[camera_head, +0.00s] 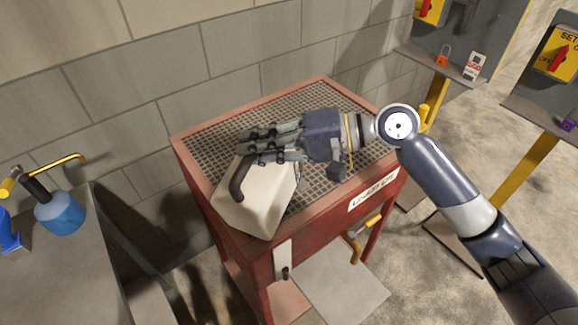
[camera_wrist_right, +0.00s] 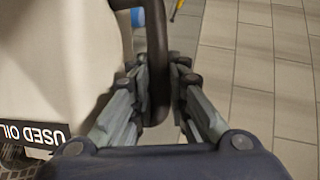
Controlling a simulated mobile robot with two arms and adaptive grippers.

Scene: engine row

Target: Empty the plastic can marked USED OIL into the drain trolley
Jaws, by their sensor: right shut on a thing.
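The plastic can (camera_head: 258,198) is off-white with a dark, curved bar (camera_head: 240,178), and it leans over the near left part of the drain trolley. Its black USED OIL label (camera_wrist_right: 32,133) shows upside down in the right wrist view. My right gripper (camera_head: 243,146) is shut on the can, its fingers on both sides of the dark bar, which also shows in the wrist view (camera_wrist_right: 158,55). The drain trolley (camera_head: 222,198) is red with a mesh grate top (camera_head: 300,100). The can's mouth and any flowing oil cannot be made out. My left gripper is out of view.
A grey bench (camera_head: 60,275) at the left holds a blue container (camera_head: 60,213) with a yellow spout. A block wall (camera_head: 120,105) is close behind the trolley. Grey panels on yellow posts (camera_head: 515,180) stand at the right.

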